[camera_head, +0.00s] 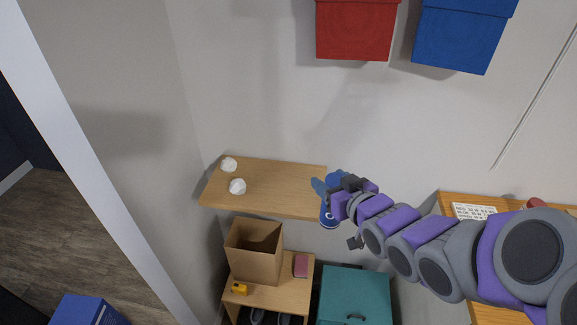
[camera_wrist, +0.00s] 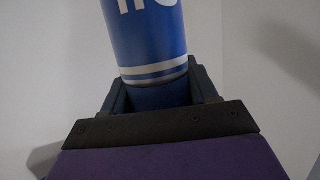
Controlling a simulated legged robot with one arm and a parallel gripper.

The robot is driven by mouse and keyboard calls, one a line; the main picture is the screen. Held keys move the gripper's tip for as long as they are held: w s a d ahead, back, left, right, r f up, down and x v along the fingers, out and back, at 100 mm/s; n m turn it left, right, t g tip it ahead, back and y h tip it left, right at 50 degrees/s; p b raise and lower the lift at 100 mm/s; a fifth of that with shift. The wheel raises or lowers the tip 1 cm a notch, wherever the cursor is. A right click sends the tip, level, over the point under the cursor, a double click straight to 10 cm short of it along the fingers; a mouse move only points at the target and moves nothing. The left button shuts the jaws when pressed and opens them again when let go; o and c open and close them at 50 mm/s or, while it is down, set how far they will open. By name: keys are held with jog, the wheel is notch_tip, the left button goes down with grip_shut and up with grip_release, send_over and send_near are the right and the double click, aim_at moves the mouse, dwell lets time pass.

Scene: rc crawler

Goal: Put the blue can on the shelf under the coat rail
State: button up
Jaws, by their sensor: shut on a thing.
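The blue can (camera_wrist: 150,35) with white markings stands between the two fingers of my gripper (camera_wrist: 160,90) in the wrist view. My gripper is shut on it, around its lower end. In the head view, my gripper (camera_head: 325,188) is at the right end of a wooden wall shelf (camera_head: 285,188), and the can (camera_head: 328,215) shows there partly behind the fingers. I cannot tell the exact gap between can and shelf. No coat rail can be made out in either view.
Two white crumpled balls (camera_head: 237,186) lie on the shelf's left part; its middle and right are clear. Below stand an open cardboard box (camera_head: 255,262) and a teal cabinet (camera_head: 355,295). Red (camera_head: 355,30) and blue (camera_head: 460,38) boxes are above.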

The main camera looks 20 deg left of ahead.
jog(key=shift+w, duration=0.35)
jog(key=shift+w+a+f+p, duration=0.1)
jog(key=shift+w+a+p, duration=0.05)
jog(key=shift+a+p, duration=0.2)
jog(key=p, duration=0.3)
jog(key=w+a+p, duration=0.1)
jog(key=p, duration=0.2)
jog(key=shift+w+a, duration=0.15)
jog(key=shift+w, duration=0.15)
jog(key=s+f+p+x, duration=0.1)
jog(key=x, duration=1.1)
jog(key=shift+w+a+f, duration=0.25)
jog(key=shift+a, duration=0.15)
